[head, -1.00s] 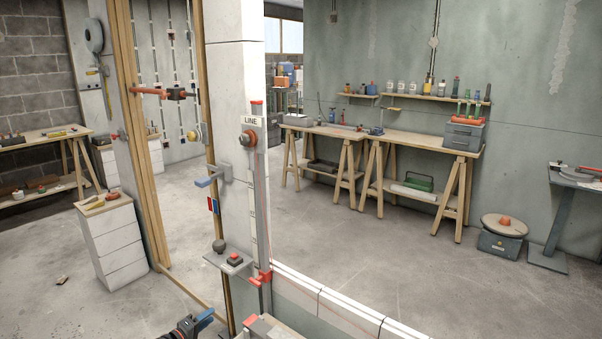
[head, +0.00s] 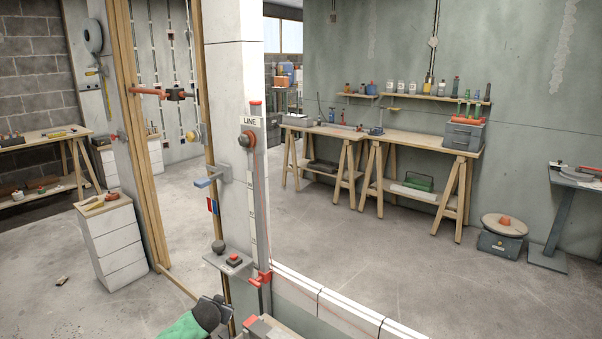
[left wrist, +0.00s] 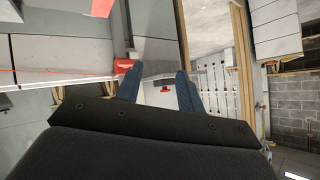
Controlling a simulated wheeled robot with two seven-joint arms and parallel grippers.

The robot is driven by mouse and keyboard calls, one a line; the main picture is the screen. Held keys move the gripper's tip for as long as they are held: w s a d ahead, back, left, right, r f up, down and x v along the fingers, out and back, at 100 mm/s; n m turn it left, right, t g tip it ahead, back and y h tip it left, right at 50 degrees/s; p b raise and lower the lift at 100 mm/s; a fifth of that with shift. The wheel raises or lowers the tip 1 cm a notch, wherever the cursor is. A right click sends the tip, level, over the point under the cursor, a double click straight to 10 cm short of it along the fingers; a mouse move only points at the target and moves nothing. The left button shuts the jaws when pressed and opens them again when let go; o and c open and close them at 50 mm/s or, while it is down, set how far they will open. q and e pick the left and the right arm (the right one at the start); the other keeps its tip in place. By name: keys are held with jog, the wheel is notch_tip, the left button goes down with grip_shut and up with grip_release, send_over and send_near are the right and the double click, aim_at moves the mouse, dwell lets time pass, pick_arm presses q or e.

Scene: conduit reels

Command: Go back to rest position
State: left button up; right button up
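My left gripper (left wrist: 158,80) shows in the left wrist view with its two blue fingers apart and nothing held between them. In the head view a green and black part of my left arm shows at the bottom, left of centre, in front of the post's foot. The gripper's fingers cannot be made out there. My right gripper is in neither current view.
A post with a LINE sign (head: 250,122) stands close ahead. It carries a blue lever (head: 210,178) and a small shelf (head: 229,261). A low white-topped wall (head: 335,301) runs right from it. Workbenches (head: 420,143) stand far back; open floor lies between.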

pick_arm(q)
jog(key=s+d+r+g+p, duration=0.1)
jog(key=s+d+r+g, duration=0.2)
jog(key=s, duration=0.8)
jog(key=s+d+r+m+h+p, duration=0.1)
jog(key=s+d+r, duration=0.3)
jog(key=s, duration=0.8)
jog(key=s+d+r+g+p, duration=0.15)
jog(key=s+d, duration=0.35)
jog(key=s, duration=0.6)
jog(key=s+f+n+g, duration=0.1)
jog(key=s+f, duration=0.3)
jog(key=s, duration=0.8)
jog(key=s+d+f+n+g+h+p, duration=0.1)
jog(key=s+f+g, duration=0.2)
jog(key=s, duration=0.9)
jog(key=shift+d+f+n, duration=0.15)
jog(key=shift+f+n, duration=0.15)
jog(key=shift+f, duration=0.35)
pick_arm(e)
jog(key=d+r+h, duration=0.1)
jog(key=d+r, duration=0.3)
jog(key=r, duration=0.2)
jog(key=shift+r+m, duration=0.3)
jog(key=shift+r, duration=0.1)
pick_arm(q)
jog(key=shift+s, duration=0.1)
pick_arm(e)
jog(key=shift+s, duration=0.1)
